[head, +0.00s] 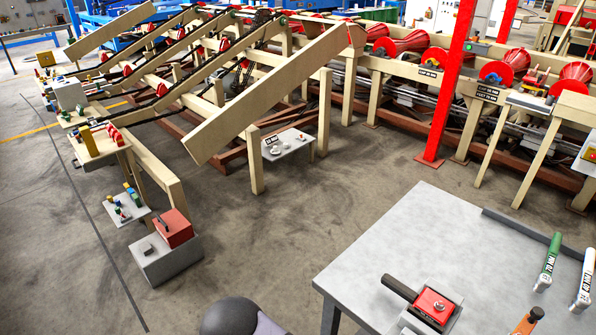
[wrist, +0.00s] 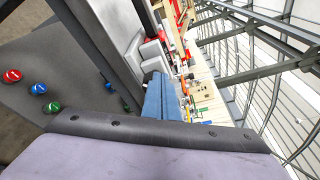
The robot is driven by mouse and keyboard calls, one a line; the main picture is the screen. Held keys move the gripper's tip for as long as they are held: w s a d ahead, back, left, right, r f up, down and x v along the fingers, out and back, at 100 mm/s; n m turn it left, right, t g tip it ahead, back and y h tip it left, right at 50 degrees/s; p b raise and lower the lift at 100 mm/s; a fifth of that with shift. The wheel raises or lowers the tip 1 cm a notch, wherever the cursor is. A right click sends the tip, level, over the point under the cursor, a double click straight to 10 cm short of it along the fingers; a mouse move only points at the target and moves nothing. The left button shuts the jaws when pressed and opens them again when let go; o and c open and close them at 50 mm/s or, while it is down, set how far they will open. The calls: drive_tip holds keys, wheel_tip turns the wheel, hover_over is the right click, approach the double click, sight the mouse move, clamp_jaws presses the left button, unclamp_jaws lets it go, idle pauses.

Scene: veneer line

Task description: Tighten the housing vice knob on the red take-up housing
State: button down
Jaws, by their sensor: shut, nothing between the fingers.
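In the head view a red box-shaped housing (head: 174,229) sits on a low grey block (head: 168,262) at the lower left. A dark bar lies on top of the red housing. A small dark knob-like piece (head: 149,250) is on the grey block in front of it; I cannot tell whether it is the vice knob. Another red-topped unit (head: 433,305), with a small silver piece on it and a dark handle, lies on the grey table. The wrist view does not clearly show the red housing.
The grey table (head: 420,235) fills the lower right, with green-handled (head: 548,260) and white-handled (head: 583,280) tools on it. A long beam slopes above the floor. Open floor lies between housing and table.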

drive_tip(key=shift+s+a, duration=1.15)
drive_tip(key=f+n+t, duration=0.1)
drive_tip(key=n, duration=0.1)
drive_tip(key=f+n+t, duration=0.1)
drive_tip(key=n, duration=0.2)
drive_tip(key=f+n+t+y, duration=0.1)
drive_tip(key=n+t, duration=0.1)
drive_tip(key=n, duration=0.1)
drive_tip(key=shift+s+a+f, duration=0.3)
drive_tip(key=shift+s, duration=0.1)
drive_tip(key=x, duration=0.7)
drive_tip(key=shift+p, duration=0.3)
